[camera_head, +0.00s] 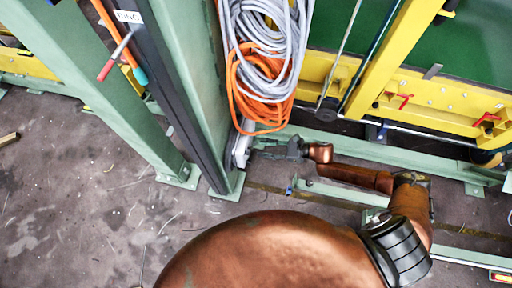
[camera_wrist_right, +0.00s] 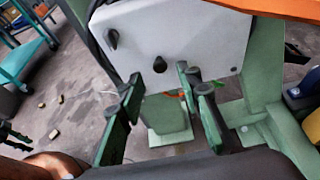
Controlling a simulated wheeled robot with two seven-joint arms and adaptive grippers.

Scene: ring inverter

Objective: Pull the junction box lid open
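The junction box (camera_head: 243,144) is a pale box low on the green post, mostly edge-on in the head view. In the right wrist view its white front (camera_wrist_right: 185,35) fills the upper middle, with two dark knobs (camera_wrist_right: 160,65) on it. My right gripper (camera_head: 265,147) is just to the right of the box. The lid looks closed. My left gripper is not seen.
Grey and orange cable coils (camera_head: 265,60) hang above the box. A green post (camera_head: 205,90) stands beside it, and yellow framing (camera_head: 400,90) lies to the right. A green rail (camera_head: 340,150) runs behind my right arm. Bare floor (camera_head: 80,190) is open at lower left.

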